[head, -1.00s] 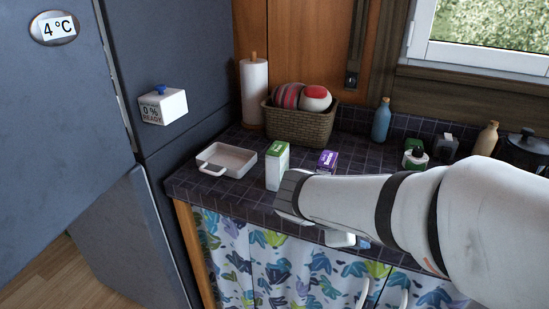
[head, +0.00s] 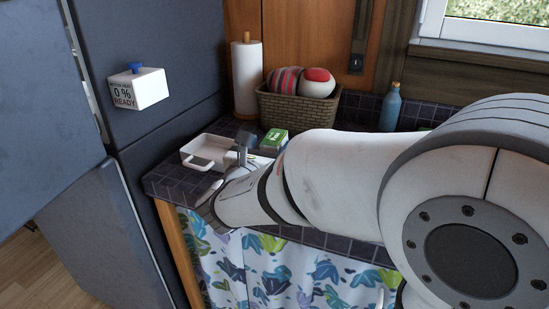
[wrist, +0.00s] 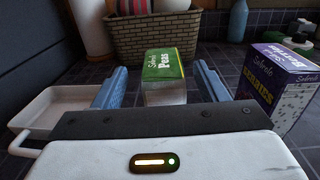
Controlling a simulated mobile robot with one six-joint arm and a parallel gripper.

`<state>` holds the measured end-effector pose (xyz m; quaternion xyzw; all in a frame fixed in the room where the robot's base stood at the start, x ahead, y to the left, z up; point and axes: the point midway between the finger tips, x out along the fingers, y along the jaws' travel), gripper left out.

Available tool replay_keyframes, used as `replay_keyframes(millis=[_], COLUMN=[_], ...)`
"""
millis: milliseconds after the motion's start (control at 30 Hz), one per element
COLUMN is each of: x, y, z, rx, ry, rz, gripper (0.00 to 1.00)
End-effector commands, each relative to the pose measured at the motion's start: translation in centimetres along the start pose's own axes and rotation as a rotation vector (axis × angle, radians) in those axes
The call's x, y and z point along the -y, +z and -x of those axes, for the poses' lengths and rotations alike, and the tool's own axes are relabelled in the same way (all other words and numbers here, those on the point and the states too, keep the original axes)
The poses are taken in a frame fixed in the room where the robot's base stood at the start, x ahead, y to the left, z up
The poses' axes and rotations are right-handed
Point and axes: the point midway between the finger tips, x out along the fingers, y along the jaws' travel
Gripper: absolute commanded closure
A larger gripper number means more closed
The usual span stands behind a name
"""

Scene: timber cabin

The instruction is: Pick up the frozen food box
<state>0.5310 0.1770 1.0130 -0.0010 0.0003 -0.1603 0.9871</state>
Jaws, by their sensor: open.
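A green and white frozen food box labelled peas (wrist: 163,75) stands upright on the dark tiled counter, and its top also shows in the head view (head: 274,139). My gripper (wrist: 158,82) is open, with one blue finger on each side of the box in the wrist view. The box is between or just beyond the fingertips, with gaps on both sides; contact is not visible. In the head view my gripper (head: 243,150) is partly hidden by my own arm, which also covers the lower part of the box.
A white tray with a handle (wrist: 62,108) lies just left of my gripper. A purple berries box (wrist: 275,85) stands to the right. A wicker basket with balls (head: 297,107) is behind, beside a paper towel roll (head: 247,80) and a blue bottle (head: 390,108).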

Motion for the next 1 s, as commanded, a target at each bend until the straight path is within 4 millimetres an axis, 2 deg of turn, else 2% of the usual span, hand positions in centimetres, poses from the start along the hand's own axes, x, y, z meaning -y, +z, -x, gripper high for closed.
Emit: replay_keyframes(millis=[100,233,533,1000], x=[0.5,0.3,0.2,0.2], y=[-0.2,-0.1,-0.1,-0.1], z=[-1.8,-3.3,-3.7,-3.7], rx=[0.0,0.0,0.0,0.0], ry=[-0.002,0.002,0.005,0.006], rz=[-0.001,-0.001,-0.001,-0.002], gripper=[0.34,0.34,0.34,0.72])
